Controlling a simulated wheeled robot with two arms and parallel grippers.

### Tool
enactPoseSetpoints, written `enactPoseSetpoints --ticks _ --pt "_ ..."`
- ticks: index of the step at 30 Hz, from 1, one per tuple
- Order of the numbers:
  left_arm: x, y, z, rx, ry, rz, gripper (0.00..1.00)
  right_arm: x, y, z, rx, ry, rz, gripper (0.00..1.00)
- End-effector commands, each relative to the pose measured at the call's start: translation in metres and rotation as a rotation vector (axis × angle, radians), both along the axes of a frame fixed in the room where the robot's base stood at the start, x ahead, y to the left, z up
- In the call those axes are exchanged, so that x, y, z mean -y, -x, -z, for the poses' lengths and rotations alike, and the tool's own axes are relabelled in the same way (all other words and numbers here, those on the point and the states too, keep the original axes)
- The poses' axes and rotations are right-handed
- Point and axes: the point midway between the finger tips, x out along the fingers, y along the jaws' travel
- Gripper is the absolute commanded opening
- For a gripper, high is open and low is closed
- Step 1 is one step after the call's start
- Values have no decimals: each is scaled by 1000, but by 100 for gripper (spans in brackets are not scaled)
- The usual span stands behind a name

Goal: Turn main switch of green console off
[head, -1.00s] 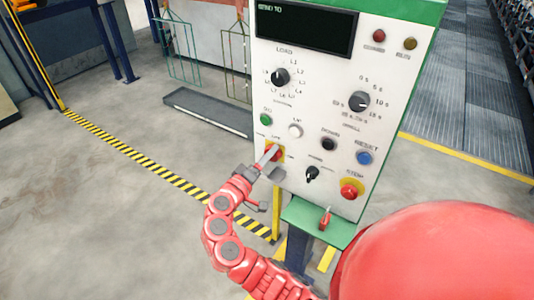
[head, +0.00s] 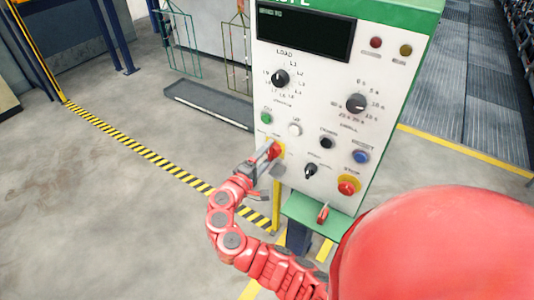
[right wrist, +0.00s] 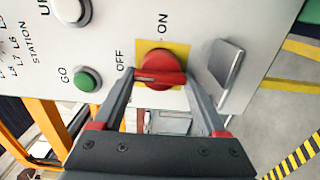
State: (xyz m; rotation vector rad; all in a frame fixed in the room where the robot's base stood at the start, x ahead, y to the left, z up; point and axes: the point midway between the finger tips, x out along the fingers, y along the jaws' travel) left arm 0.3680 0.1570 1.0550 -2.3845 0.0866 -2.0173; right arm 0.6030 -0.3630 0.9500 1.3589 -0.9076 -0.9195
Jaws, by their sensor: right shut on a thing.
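The green console (head: 345,105) has a white panel with green trim and stands upright right of centre in the head view. Its main switch (right wrist: 160,66) is a red rotary knob on a yellow plate, with ON and OFF printed beside it in the right wrist view. It also shows in the head view (head: 274,150). My right gripper (head: 268,154) is at the switch, its fingers on either side of the red grip and closed on it. The gripper partly covers the plate. Exactly which mark the knob points at is hard to tell. My left gripper is out of view.
A green GO button (right wrist: 87,79) is close to the switch. A red STOP button (head: 348,186) and a blue RESET button (head: 361,157) are further right. A green ledge (head: 315,214) juts out below the panel. A grey tray (head: 208,107) lies on the floor behind.

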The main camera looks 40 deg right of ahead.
Motion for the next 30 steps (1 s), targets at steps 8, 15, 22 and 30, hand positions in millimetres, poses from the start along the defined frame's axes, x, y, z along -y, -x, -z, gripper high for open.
enactPoseSetpoints --ticks 8,15,22,30 --pt "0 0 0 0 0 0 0 0 0 1 -4 1 0 19" --pt "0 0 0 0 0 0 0 0 0 0 -3 0 0 93" --pt "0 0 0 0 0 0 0 -1 0 0 -3 1 0 93" --pt "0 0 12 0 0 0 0 -35 13 4 -2 2 -6 93"
